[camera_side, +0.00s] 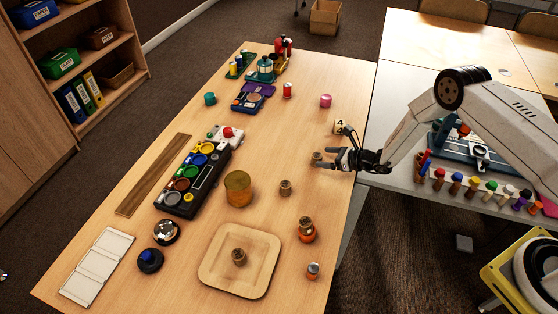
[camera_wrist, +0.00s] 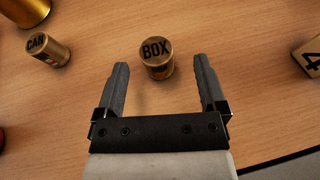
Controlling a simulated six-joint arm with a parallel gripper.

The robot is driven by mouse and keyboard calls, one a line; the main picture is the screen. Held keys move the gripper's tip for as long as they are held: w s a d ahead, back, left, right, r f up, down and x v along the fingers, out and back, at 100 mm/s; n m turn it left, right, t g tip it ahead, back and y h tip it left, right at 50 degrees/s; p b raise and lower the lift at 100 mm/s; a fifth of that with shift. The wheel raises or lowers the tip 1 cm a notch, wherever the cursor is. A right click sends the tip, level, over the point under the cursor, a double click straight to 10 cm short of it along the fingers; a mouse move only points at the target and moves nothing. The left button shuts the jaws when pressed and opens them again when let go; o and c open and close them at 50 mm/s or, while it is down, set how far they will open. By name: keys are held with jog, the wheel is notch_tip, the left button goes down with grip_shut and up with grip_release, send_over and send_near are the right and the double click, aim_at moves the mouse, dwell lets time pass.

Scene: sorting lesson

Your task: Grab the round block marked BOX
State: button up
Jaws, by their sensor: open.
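The round block marked BOX (camera_wrist: 156,60) is a short wooden cylinder with black letters on its top. It stands upright on the table between and just ahead of the fingertips in the wrist view. In the side view the round block (camera_side: 317,157) shows small at the fingers, its marking too small to read. My gripper (camera_wrist: 160,72) is open, with one finger on each side of the block's line and nothing held. In the side view my gripper (camera_side: 326,157) reaches in from the right, low over the table's right edge.
A round block marked CAN (camera_wrist: 48,50) stands to the left in the wrist view. A cube marked 4 (camera_wrist: 311,57) is at the right; it shows behind my gripper in the side view (camera_side: 339,127). A wooden tray (camera_side: 213,272) lies at the front. Bare table surrounds the BOX block.

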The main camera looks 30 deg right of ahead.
aim_at(313, 157)
jog(key=shift+x, duration=2.6)
jog(key=shift+s+a+f, duration=0.1)
jog(key=shift+s+a, duration=0.05)
grip_shut()
